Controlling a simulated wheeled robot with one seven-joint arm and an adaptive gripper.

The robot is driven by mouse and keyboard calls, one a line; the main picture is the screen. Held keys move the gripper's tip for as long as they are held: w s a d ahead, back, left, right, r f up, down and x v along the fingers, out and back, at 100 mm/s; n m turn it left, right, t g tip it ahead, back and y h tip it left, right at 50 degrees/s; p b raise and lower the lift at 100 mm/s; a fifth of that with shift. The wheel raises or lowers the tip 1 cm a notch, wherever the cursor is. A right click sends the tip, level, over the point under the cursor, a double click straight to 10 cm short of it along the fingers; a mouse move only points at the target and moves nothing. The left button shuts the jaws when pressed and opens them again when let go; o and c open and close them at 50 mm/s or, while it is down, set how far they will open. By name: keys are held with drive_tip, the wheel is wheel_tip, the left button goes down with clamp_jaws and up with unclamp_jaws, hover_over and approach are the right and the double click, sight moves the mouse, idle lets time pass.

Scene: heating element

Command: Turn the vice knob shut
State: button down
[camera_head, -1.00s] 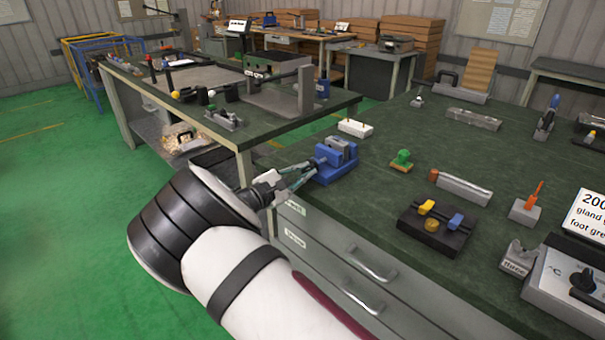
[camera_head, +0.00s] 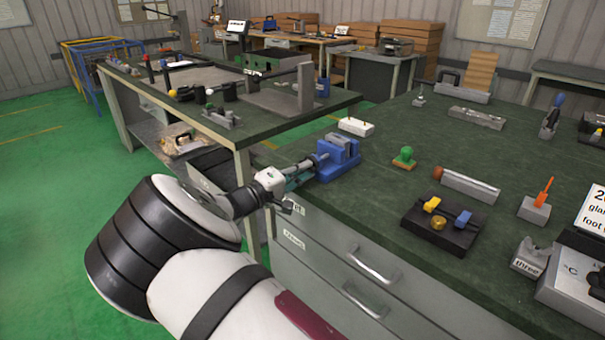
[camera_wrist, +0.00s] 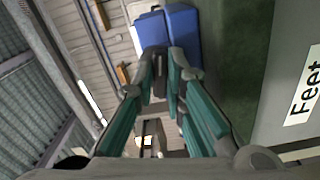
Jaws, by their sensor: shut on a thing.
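The blue vice (camera_head: 336,162) stands at the near left corner of the green-topped bench, with a grey jaw block on top. It also shows at the top of the wrist view (camera_wrist: 183,28). My gripper (camera_head: 304,171) is at the vice's left side, over the bench edge. In the wrist view its two teal-padded fingers (camera_wrist: 162,68) converge on the dark vice knob (camera_wrist: 160,86), which is gripped between them. The fingers hide most of the knob, so its angle cannot be told.
Drawers with handles (camera_head: 367,264) are below the edge. Another workbench (camera_head: 270,125) stands behind at left.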

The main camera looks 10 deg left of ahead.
drive_tip(key=m+b, duration=0.2)
drive_tip(key=m, duration=0.1)
drive_tip(key=m+b, duration=0.1)
drive_tip(key=shift+f+m, duration=0.3)
drive_tip(key=m+b, duration=0.1)
drive_tip(key=m, duration=0.1)
drive_tip(key=m+b, duration=0.1)
drive_tip(key=b, duration=0.1)
drive_tip(key=shift+a+f+m+b, duration=0.1)
drive_tip(key=shift+f+m+b, duration=0.1)
drive_tip(key=shift+m+b, duration=0.15)
drive_tip(key=m+b, duration=0.4)
drive_tip(key=b, duration=0.3)
drive_tip(key=shift+w+f+m, duration=0.1)
drive_tip(key=shift+m, duration=0.25)
drive_tip(key=m+b, duration=0.2)
drive_tip(key=b, duration=0.1)
drive_tip(key=shift+a+b, duration=0.1)
drive_tip(key=shift+b, duration=0.2)
drive_tip(key=shift+r, duration=0.2)
drive_tip(key=c, duration=1.6)
unclamp_jaws()
drive_tip(key=shift+r, duration=0.1)
drive_tip(key=shift+c, duration=0.2)
drive_tip(key=v, duration=1.2)
